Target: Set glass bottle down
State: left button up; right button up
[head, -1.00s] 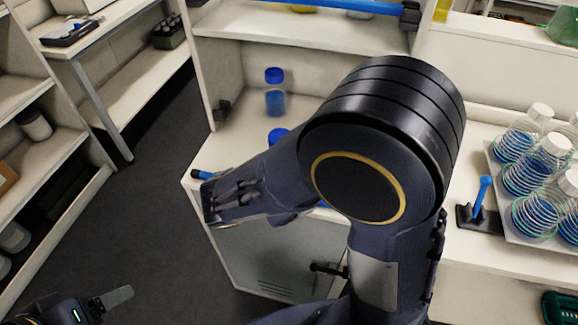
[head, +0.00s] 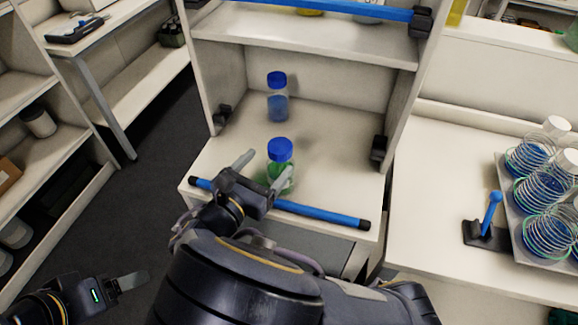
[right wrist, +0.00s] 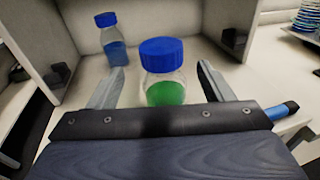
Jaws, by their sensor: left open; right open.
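A glass bottle with a blue cap and green contents (head: 281,158) stands upright on the lower shelf of the cabinet. My right gripper (head: 262,172) is open, with its fingers on either side of this bottle. In the right wrist view the green bottle (right wrist: 163,75) stands between the two spread fingers (right wrist: 160,88), with gaps visible at both sides. Its lower part is hidden by the gripper body. A second blue-capped bottle with blue contents (head: 277,97) stands upright farther back on the same shelf. My left gripper (head: 130,281) is open and empty at the lower left, over the floor.
A blue bar (head: 310,214) runs along the shelf's front edge, below my right arm. Another blue bar (head: 330,10) crosses the upper shelf. The lower shelf (head: 340,150) is clear right of the bottles.

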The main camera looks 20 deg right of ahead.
aim_at(284, 146)
jog(key=shift+w+r, duration=0.25)
jog(key=shift+w, duration=0.1)
jog(key=shift+w+d+n+p, duration=0.3)
jog(key=shift+w+d, duration=0.45)
jog(key=shift+d, duration=0.2)
jog(key=x, duration=0.2)
jog(key=p+x, duration=0.1)
jog(key=shift+d+f, duration=0.25)
jog(key=shift+d, duration=0.2)
jog(key=shift+w+d+f+t, duration=0.1)
jog(key=shift+w+d+t, duration=0.3)
jog(key=shift+w, duration=0.1)
grip_shut()
